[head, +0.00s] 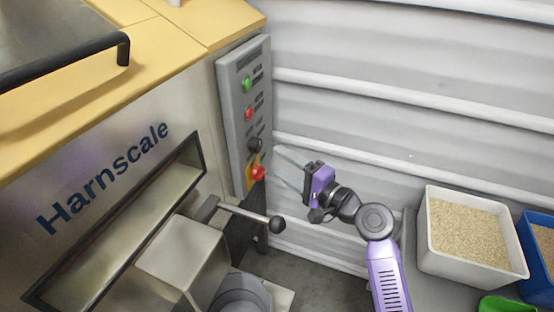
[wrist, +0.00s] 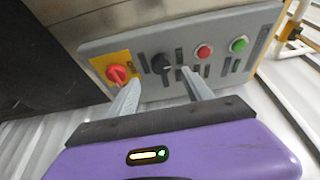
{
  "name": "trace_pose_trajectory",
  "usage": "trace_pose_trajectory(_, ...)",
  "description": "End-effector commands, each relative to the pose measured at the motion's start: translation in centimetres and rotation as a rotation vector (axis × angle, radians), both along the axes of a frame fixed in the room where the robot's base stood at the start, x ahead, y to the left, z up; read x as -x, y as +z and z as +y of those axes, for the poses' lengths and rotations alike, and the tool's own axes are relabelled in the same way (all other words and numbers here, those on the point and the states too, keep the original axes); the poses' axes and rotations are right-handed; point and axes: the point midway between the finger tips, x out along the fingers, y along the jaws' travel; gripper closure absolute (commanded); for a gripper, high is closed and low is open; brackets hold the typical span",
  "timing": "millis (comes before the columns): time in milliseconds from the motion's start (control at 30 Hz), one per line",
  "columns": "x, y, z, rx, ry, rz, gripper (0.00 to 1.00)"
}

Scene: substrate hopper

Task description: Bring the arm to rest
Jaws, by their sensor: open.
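My gripper (head: 285,166) is at the end of my purple arm, beside the control panel and in front of the white corrugated wall. In the wrist view my gripper (wrist: 157,88) has its two pale fingers apart with nothing between them. The fingers point toward the lower edge of the grey control panel (head: 234,130), which also shows in the wrist view (wrist: 215,42). The panel carries a red knob (wrist: 118,73) on a yellow plate, a black knob (wrist: 162,64), a red button (wrist: 204,51) and a green button (wrist: 239,45). I cannot tell whether the fingers touch the panel.
The Harnscale machine (head: 120,190) fills the left side. A lever with a black ball end (head: 276,223) sticks out below the panel. A white bin of grain-like material (head: 440,262), a blue bin (head: 538,255) and a green item (head: 500,305) stand at the right.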

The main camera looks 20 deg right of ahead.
Motion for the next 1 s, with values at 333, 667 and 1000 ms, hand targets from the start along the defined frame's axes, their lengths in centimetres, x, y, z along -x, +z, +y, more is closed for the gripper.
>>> trace_pose_trajectory(333, 0.0, 0.0, 0.0, 0.0, 0.0, -0.001, 0.41)
trace_pose_trajectory(667, -0.7, 1.8, -2.8, 0.148, -0.129, -0.088, 0.41)
trace_pose_trajectory(1000, 6.7, 0.0, -6.0, 0.612, -0.404, -0.147, 0.41)
